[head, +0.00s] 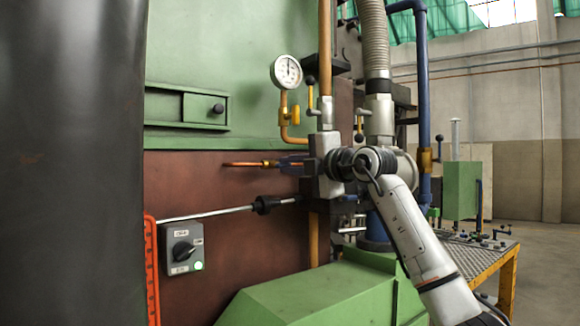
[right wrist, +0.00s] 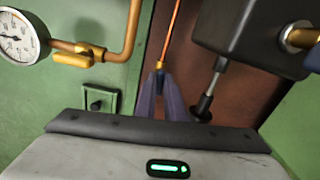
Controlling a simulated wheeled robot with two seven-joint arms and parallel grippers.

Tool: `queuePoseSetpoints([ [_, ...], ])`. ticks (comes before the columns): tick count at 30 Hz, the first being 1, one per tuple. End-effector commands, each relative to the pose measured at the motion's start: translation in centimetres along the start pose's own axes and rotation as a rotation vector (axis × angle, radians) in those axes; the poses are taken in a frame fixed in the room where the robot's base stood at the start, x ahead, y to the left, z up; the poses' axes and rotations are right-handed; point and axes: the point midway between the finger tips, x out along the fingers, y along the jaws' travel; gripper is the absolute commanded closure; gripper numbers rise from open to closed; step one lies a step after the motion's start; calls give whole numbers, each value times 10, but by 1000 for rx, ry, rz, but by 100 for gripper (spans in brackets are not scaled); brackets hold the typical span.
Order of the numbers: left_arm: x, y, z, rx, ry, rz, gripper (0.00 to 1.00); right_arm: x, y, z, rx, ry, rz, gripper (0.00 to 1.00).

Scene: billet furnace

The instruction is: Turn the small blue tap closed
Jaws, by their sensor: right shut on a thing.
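My right gripper (head: 282,163) reaches in from the right with its bluish fingers pointing left. It also shows in the right wrist view (right wrist: 160,72), its two fingers closed together at the tips. Between the tips is a small brass fitting (right wrist: 160,65) at the end of a thin copper pipe (right wrist: 171,30). The pipe also shows in the head view (head: 242,164), running left in front of the brown panel. I cannot make out a separate blue tap handle; the fingers cover the spot they grip. My left gripper is in neither view.
A pressure gauge (head: 286,72) with a yellow tap (head: 295,115) is above the gripper. A steel rod (head: 205,213) with a black collar runs below it. A grey switch box (head: 182,248) and a green housing (head: 300,292) are lower. A blue pipe (head: 423,90) stands right.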

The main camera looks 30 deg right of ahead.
Motion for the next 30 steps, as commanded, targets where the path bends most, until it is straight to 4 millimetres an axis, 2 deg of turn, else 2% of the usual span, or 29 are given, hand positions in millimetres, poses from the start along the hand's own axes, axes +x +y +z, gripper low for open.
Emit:
queuePoseSetpoints([
  [9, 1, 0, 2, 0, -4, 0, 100, -1, 1, 2, 113, -4, 4, 100],
  [25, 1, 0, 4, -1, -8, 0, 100, -1, 1, 2, 132, -4, 4, 100],
  [26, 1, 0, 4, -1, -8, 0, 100, -1, 1, 2, 132, -4, 4, 86],
  [27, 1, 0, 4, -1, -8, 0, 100, -1, 1, 2, 132, -4, 3, 79],
  [28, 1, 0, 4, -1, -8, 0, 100, -1, 0, 2, 132, -3, 3, 74],
  [30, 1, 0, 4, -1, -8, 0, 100, 0, 0, 2, 131, -3, 3, 72],
])
